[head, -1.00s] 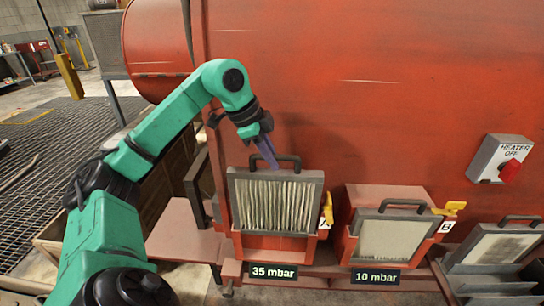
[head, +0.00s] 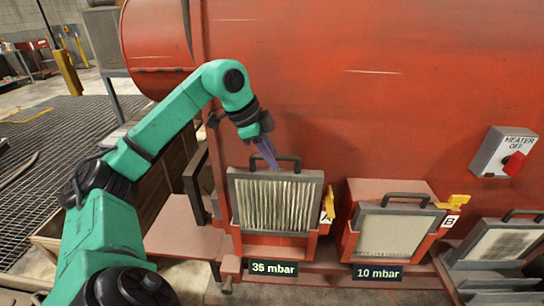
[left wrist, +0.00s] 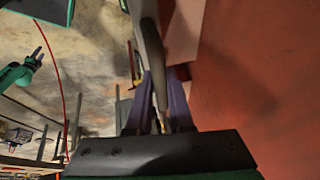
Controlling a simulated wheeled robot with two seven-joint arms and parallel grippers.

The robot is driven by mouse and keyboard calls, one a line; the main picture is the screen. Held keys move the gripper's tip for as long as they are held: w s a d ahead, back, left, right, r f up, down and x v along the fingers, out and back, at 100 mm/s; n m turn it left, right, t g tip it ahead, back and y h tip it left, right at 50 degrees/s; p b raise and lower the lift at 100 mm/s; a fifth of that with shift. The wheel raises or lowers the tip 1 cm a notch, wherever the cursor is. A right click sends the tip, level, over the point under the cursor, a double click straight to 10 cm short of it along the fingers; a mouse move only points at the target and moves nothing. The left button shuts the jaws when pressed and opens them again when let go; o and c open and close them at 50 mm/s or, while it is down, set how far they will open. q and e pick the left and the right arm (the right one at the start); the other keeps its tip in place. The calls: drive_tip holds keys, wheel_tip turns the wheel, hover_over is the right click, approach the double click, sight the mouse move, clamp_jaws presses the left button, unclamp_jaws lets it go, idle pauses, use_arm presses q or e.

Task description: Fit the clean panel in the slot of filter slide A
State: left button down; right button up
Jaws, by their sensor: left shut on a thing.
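My left gripper (head: 268,154) is shut on the dark handle (head: 289,159) of a panel with pale pleats in a grey frame, the clean panel (head: 276,203). The panel stands upright at filter slide A (head: 272,252), a red holder on the tank's front. The panel's lower edge meets the red front; its depth in the slot is hidden. In the left wrist view the purple fingers (left wrist: 160,100) close around the dark handle (left wrist: 152,50). My right gripper (left wrist: 38,52) appears small at the left of that view; its jaws are too small to read.
Slide B (head: 394,230) holds a pale panel to the right, with a yellow lever (head: 455,201). A rack (head: 490,275) at far right holds a panel with a grey smudge (head: 503,243). A heater switch box (head: 502,152) is on the red tank (head: 360,90).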

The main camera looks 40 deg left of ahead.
use_arm(q)
drive_tip(key=shift+f+b, duration=4.6)
drive_tip(key=shift+f, duration=0.5)
drive_tip(key=c, duration=0.7)
unclamp_jaws()
drive_tip(key=shift+c, duration=0.2)
drive_tip(key=shift+s, duration=0.1)
wheel_tip(320, 180, up, 13)
drive_tip(key=p, duration=0.4)
hover_over(272, 189)
drive_tip(key=s+a, duration=0.4)
drive_tip(key=s, duration=0.1)
drive_tip(key=shift+w+d+r, duration=0.1)
drive_tip(key=shift+w+r, duration=0.05)
drive_tip(key=shift+w, duration=0.05)
